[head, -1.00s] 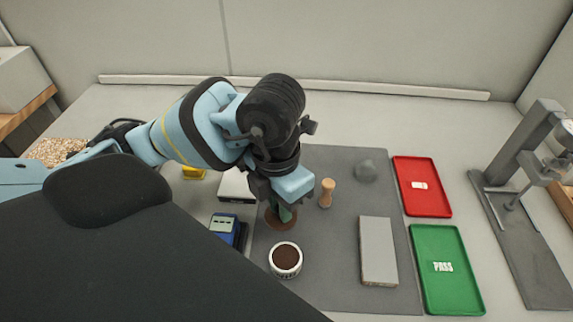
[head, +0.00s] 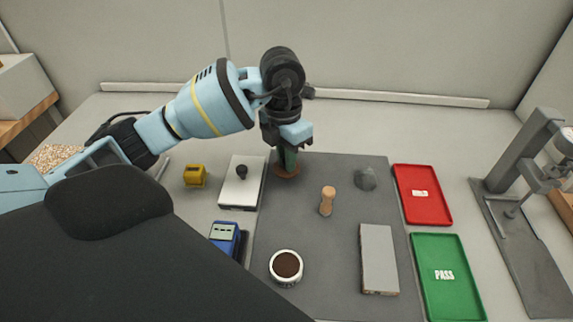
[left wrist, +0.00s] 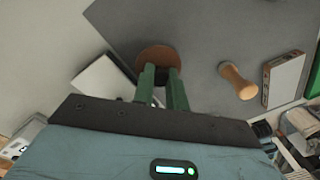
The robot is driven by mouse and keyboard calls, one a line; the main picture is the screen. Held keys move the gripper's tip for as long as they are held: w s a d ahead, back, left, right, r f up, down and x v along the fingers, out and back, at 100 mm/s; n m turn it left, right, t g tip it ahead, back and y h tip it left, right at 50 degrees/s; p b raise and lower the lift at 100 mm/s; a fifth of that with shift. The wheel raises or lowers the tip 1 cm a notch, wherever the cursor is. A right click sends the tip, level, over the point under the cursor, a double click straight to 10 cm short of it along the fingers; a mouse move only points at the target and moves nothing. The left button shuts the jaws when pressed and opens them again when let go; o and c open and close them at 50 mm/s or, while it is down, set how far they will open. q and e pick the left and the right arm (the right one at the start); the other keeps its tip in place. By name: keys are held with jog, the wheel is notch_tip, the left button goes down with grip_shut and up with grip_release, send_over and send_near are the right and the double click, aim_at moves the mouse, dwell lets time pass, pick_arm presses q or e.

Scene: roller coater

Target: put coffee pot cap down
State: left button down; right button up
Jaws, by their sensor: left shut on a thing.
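The brown round cap (head: 285,173) is at the back left of the grey mat in the head view. My left gripper (head: 289,157) points down with its green fingers shut on the middle of this cap. In the left wrist view the cap (left wrist: 158,54) shows as a brown disc at the fingertips of my left gripper (left wrist: 162,76). The part between the fingers is hidden, and I cannot tell whether the cap touches the mat. A white-rimmed cup with dark brown contents (head: 286,267) stands at the front left of the mat. My right gripper is not in view.
The grey mat (head: 325,255) also holds a wooden peg (head: 327,201), a greyish dome (head: 365,179) and a grey slab (head: 378,260). A white scale (head: 241,187) stands left of the cap. Red (head: 422,194) and green (head: 447,275) trays lie at right.

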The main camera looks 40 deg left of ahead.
pick_arm(q)
jog(key=shift+w+a, duration=0.1)
jog(key=shift+w, duration=0.05)
jog(key=shift+w+a+f, duration=0.15)
jog(key=shift+w+f, duration=0.05)
jog(key=shift+f, duration=1.6)
jog(key=shift+f, duration=0.15)
jog(key=c, duration=1.4)
grip_release()
notch_tip(320, 180, up, 12)
jog(key=p, duration=0.1)
jog(key=shift+a, duration=0.35)
